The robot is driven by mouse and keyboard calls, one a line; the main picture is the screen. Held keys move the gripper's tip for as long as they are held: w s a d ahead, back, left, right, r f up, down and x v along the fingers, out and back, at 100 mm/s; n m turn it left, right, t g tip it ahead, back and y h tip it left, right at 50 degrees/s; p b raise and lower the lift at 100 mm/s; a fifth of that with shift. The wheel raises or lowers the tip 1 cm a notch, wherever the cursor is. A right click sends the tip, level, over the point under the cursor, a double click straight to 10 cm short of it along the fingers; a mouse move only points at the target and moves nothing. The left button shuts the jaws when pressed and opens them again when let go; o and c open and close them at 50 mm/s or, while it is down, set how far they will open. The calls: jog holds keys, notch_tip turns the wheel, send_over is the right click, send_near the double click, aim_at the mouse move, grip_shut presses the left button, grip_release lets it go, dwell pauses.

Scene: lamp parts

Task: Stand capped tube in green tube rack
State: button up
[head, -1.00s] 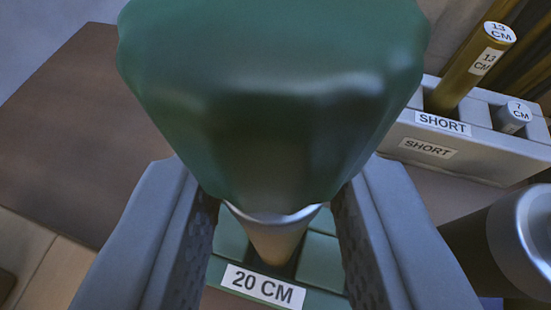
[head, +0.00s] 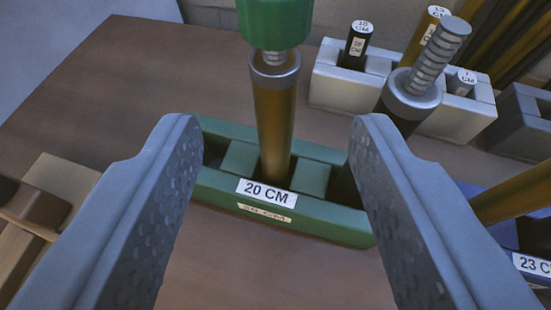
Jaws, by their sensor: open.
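The capped tube (head: 274,120) stands upright in the middle slot of the green tube rack (head: 325,222), whose front label reads 20 CM. The tube is brass-coloured with a grey collar, and a green cap (head: 275,22) sits on its top, with a little thread showing beneath it. The cap's upper part is cut off by the frame. My gripper (head: 275,150) is open, its two fingers wide apart to the left and right of the rack in the picture. It touches neither tube nor cap. The tube's foot is hidden inside the slot.
Behind on the right, a white rack (head: 340,92) holds several short tubes. A blue rack (head: 510,240) labelled 23 C… is at the right edge. Wooden pieces (head: 60,190) lie at left.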

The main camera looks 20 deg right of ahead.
jog(key=v, duration=1)
jog(key=s+a+r+n+t+y, duration=0.1)
jog(key=s+a+r, duration=0.3)
jog(key=s+a, duration=0.25)
jog(key=s+a+r+n+t+y, duration=0.1)
jog(key=s+a+r, duration=0.2)
jog(key=s+a, duration=0.35)
jog(key=s+a+r+t+y, duration=0.1)
jog(key=s+a, duration=0.2)
jog(key=s, duration=0.7)
jog(key=s+a+n+t+y, duration=0.1)
jog(key=s+a, duration=0.2)
jog(key=s, duration=0.7)
jog(key=shift+a+r+t, duration=0.3)
jog(key=shift+a+r, duration=0.05)
jog(key=shift+a, duration=0.05)
